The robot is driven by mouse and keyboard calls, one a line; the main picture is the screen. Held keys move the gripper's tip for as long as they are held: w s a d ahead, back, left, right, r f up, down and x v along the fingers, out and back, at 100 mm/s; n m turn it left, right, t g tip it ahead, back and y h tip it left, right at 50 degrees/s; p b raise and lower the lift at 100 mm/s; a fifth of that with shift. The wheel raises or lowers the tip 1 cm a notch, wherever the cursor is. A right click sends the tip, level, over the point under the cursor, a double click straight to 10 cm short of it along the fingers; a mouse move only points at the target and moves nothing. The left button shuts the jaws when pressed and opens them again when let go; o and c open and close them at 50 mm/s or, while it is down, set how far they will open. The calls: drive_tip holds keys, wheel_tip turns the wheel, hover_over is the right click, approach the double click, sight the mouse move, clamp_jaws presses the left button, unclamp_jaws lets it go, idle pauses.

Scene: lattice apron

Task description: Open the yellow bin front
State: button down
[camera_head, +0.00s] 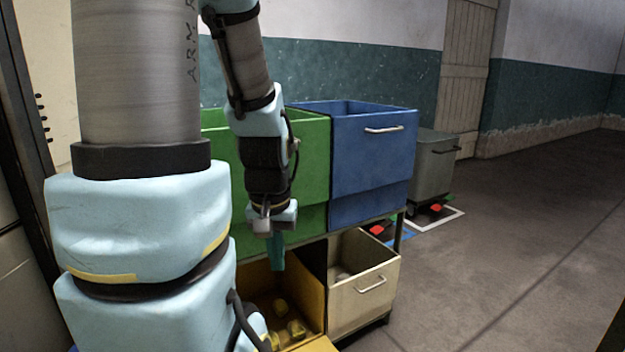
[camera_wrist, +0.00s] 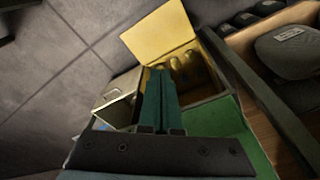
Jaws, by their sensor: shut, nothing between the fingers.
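The yellow bin (camera_head: 318,290) is in the lower row of the rack, below the green bin, partly hidden by my arm. Its front panel (camera_wrist: 160,38) is swung outward and down, leaving the front open in the wrist view. The panel's edge also shows at the bottom of the head view (camera_head: 318,345). Several yellowish objects (camera_head: 297,328) lie inside. My gripper (camera_head: 277,266) has teal fingers pointing down, shut and empty, above the yellow bin's opening. In the wrist view the fingers (camera_wrist: 160,75) overlap the bin's near side; I cannot tell if they touch it.
A green bin (camera_head: 315,155) and a blue bin (camera_head: 370,165) stand in the upper row. A cream bin (camera_head: 365,300) with a handle is right of the yellow one. A grey bin (camera_head: 434,165) stands behind. The floor at right is clear.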

wheel_tip(320, 180, up, 20)
drive_tip(key=p, duration=1.7)
drive_tip(key=shift+p, duration=0.35)
drive_tip(key=c, duration=1.5)
unclamp_jaws()
drive_tip(key=shift+r, duration=0.1)
drive_tip(key=o, duration=0.3)
drive_tip(key=shift+o, duration=0.2)
